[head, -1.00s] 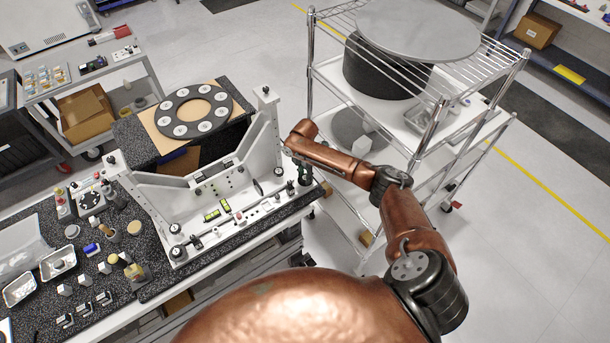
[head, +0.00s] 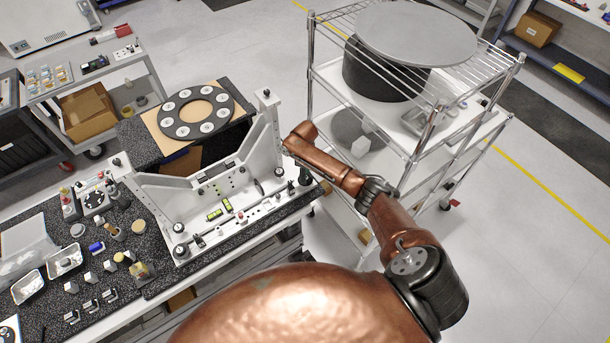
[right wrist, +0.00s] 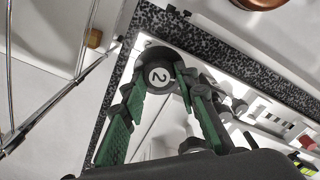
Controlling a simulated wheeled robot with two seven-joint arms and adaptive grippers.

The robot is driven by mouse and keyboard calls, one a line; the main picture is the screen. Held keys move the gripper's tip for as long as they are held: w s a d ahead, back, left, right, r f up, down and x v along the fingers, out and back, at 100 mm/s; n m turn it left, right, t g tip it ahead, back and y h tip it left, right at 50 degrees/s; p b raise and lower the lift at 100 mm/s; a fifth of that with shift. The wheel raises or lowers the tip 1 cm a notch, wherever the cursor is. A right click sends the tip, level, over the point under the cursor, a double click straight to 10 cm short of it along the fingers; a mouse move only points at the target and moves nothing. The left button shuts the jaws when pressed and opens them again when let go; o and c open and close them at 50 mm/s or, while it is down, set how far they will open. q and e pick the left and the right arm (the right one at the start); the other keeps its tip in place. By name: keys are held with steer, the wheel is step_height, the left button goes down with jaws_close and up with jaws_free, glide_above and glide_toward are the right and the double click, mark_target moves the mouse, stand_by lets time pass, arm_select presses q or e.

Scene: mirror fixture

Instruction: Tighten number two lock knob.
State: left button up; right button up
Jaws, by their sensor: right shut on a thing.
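The number two lock knob (right wrist: 158,77) is round and black, with a white disc marked 2. It sits at the corner of the pale metal mirror fixture (head: 225,212). My right gripper (right wrist: 160,80) has its green-padded fingers on both sides of the knob, shut on it. In the head view the right gripper (head: 304,176) is small, at the right end of the fixture, and largely hides the knob. Other dark knobs (head: 180,252) show at the fixture's left end. My left gripper is not in view.
The fixture stands on a speckled black bench with jars, trays and small parts (head: 66,260) at the left. A ringed plate (head: 168,128) with white discs lies behind it. A wire rack (head: 478,78) stands close to the right of my right arm.

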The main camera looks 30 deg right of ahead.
steer(key=m, duration=0.5)
steer(key=shift+m, duration=0.3)
steer(key=m, duration=0.4)
steer(key=shift+w, duration=0.1)
steer(key=m, duration=0.5)
steer(key=shift+m, duration=0.4)
steer(key=shift+d+m, duration=0.2)
steer(key=shift+m, duration=2.4)
steer(key=o, duration=1.1)
steer(key=shift+o, duration=0.2)
steer(key=shift+r, duration=0.1)
step_height(320, 180, up, 12)
